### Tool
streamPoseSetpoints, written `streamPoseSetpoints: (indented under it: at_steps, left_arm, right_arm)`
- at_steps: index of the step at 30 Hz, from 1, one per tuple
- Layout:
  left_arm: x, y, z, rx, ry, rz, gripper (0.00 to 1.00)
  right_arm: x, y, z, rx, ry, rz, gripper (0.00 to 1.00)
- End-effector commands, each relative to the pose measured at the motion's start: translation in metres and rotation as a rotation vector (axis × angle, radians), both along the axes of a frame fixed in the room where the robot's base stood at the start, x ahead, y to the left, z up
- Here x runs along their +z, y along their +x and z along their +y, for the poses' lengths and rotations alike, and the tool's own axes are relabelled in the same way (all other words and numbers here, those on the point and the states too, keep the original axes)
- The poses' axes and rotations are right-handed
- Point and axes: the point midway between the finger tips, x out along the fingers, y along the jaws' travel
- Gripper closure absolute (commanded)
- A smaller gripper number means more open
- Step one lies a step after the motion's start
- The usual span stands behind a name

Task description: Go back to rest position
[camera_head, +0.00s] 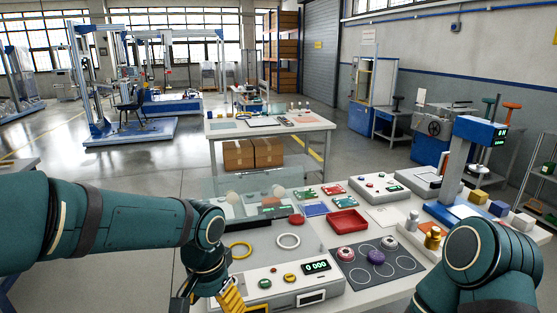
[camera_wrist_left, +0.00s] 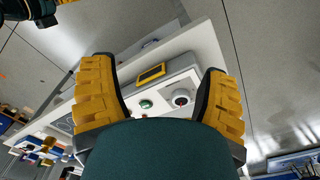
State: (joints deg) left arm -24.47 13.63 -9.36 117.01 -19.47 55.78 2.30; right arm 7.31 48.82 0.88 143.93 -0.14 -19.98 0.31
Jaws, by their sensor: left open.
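My left gripper (camera_head: 213,300) hangs at the lower left of the head view, at the left end of a white control box (camera_head: 285,283), partly cut off by the lower edge. In the left wrist view the gripper (camera_wrist_left: 156,68) has its two yellow ribbed fingers wide apart with nothing held between them. The control box also shows between the fingers in that view, with a green button (camera_wrist_left: 147,104) and a yellow-framed panel (camera_wrist_left: 152,74). My right arm shows at the lower right of the head view; its gripper is out of view.
A second table (camera_head: 268,128) stands behind across open floor.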

Motion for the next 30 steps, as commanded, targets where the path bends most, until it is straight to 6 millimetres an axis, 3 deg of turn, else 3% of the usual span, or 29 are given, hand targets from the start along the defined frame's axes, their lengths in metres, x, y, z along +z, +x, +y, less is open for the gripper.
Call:
streamPoseSetpoints:
  at_steps: [1,8,15,18,24,30]
  left_arm:
    - [-0.028,-0.002,-0.003,0.013,-0.020,0.025,0.25]
    - [-0.125,-0.009,-0.019,0.105,-0.151,0.036,0.25]
    - [-0.234,-0.050,-0.028,0.317,-0.292,0.038,0.25]
    - [-0.265,-0.071,-0.027,0.416,-0.327,0.026,0.25]
    - [-0.295,-0.097,-0.025,0.542,-0.353,-0.002,0.25]
    - [-0.299,-0.102,-0.024,0.566,-0.356,-0.010,0.25]
  right_arm:
    - [0.000,0.000,0.000,0.000,0.000,-0.001,1.00]
    - [0.000,0.001,0.000,-0.001,0.000,-0.002,1.00]
    - [0.000,0.000,0.000,0.000,0.000,-0.001,1.00]
    - [0.000,0.001,0.000,0.000,0.000,-0.001,1.00]
    - [0.000,0.000,0.000,0.000,0.000,-0.001,1.00]
    - [0.000,0.000,0.000,0.000,0.000,-0.001,1.00]
